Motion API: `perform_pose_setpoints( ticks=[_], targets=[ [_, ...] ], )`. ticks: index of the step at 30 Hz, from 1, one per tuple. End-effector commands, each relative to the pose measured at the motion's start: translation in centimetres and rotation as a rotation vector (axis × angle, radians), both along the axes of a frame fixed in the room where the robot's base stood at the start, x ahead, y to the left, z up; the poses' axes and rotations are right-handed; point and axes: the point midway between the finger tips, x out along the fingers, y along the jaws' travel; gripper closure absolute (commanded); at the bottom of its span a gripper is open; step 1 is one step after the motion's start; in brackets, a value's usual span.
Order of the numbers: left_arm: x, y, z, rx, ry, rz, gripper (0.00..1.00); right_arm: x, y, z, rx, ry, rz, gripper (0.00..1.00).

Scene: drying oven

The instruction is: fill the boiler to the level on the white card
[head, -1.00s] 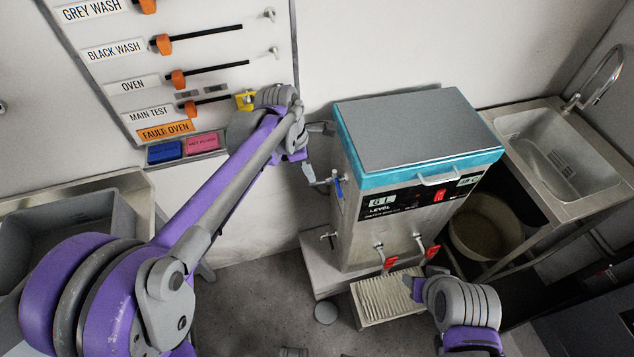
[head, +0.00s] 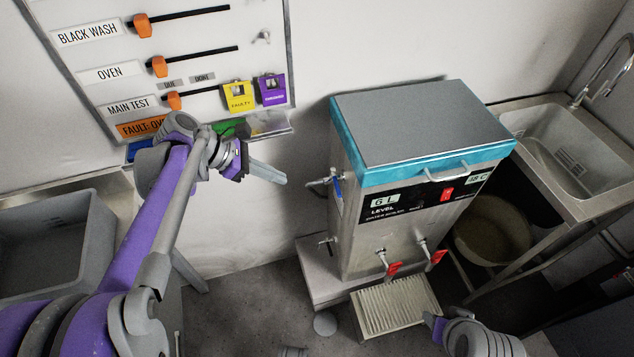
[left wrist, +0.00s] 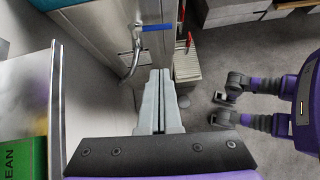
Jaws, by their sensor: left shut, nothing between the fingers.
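The boiler (head: 420,130) is a steel box with a teal-edged grey lid. Its front has a pale readout "6 L" (head: 385,200) above the word LEVEL, and two red-handled taps (head: 393,268).
A slatted drip tray (head: 395,305) lies below the taps. A round tub (head: 490,232) and a sink (head: 560,140) are at the right. A wall board with labelled sliders and yellow (head: 238,97) and purple (head: 272,90) tags is behind my left arm. A grey basin (head: 50,245) is at the left.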

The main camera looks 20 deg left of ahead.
Motion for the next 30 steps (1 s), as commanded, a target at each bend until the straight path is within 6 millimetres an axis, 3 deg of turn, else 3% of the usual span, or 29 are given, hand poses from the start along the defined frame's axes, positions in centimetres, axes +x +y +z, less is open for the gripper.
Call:
perform_pose_setpoints(
  ticks=[15,22,30],
  targets=[
    [3.3,-6.6,-6.8,0.001,0.002,-0.006,1.00,-0.1,0.0,-1.1,0.000,0.003,0.000,0.50],
    [4.7,-9.2,-6.3,0.002,0.001,-0.004,1.00,-0.1,0.0,-0.9,0.000,0.003,0.000,0.50],
    [5.0,-9.8,-6.2,0.001,0.002,-0.001,1.00,-0.1,0.0,-0.8,0.000,0.003,0.000,0.50]
  ],
)
